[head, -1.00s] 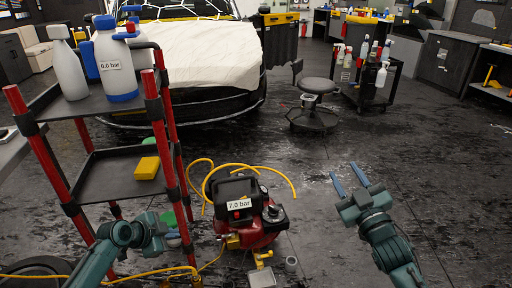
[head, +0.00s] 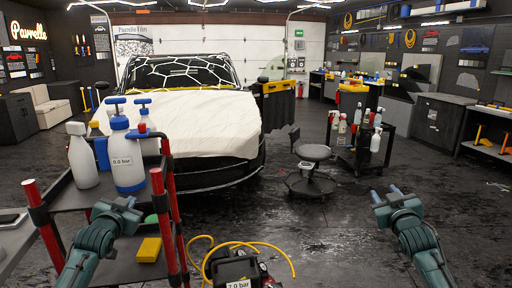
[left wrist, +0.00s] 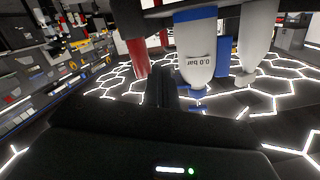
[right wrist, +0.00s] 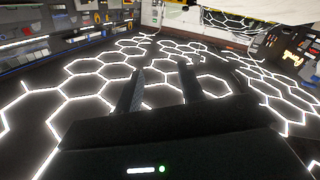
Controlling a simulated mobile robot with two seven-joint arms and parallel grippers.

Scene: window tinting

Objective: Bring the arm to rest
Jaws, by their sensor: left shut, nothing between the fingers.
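My left gripper (head: 128,202) is in front of the red-posted cart, level with its upper part and just below the bottles in the head view. Its fingers are shut with nothing between them; they also show in the left wrist view (left wrist: 165,88). My right gripper (head: 387,192) is over the open floor at the right. Its two fingers stand apart and empty, as the right wrist view also shows (right wrist: 160,90).
The cart (head: 157,200) carries a white-and-blue sprayer (head: 124,160) marked 0.0 bar, a white bottle (head: 83,165) and a yellow block (head: 149,249). A compressor (head: 236,270) with a yellow hose stands low in the middle. A covered car (head: 195,125) and a stool (head: 312,153) stand behind.

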